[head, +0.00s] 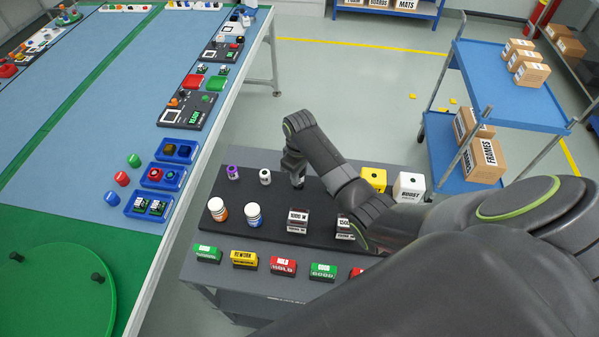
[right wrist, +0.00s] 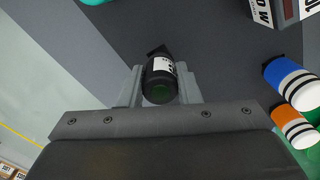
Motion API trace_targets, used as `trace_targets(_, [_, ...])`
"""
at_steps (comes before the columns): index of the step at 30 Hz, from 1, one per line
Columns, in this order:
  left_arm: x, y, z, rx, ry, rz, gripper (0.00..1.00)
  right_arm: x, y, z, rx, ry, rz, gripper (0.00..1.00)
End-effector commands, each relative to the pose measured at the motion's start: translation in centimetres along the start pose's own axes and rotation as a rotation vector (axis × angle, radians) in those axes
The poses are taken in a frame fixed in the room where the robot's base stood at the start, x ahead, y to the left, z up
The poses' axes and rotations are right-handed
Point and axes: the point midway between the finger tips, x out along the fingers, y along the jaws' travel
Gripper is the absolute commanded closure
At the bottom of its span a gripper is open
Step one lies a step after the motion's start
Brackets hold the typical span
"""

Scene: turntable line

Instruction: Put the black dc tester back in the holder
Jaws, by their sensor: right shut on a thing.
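The black dc tester (right wrist: 158,82) is a short black cylinder with a white label and a green end, between the fingers of my right gripper (right wrist: 160,88) in the right wrist view. In the head view the right gripper (head: 296,175) points down over the dark holder board (head: 273,218) on the grey cart, right of a white tester (head: 265,176) and a purple tester (head: 233,173). I cannot tell whether the held tester touches the board. My left gripper is not in view.
Two striped jars (head: 253,215) and weight blocks (head: 298,220) stand on the board. Coloured label blocks (head: 283,266) line the cart's front edge. A yellow block (head: 374,178) and a white block (head: 409,186) stand at the back right. The blue line table (head: 95,120) is at left.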

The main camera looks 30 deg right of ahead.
Motion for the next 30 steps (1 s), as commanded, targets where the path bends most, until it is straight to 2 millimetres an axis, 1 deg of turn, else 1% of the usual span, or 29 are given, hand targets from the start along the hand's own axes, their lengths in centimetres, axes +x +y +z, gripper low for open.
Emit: trace_targets(30, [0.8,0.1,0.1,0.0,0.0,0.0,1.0,2.1,0.0,0.0,0.0,0.0,0.0,0.99])
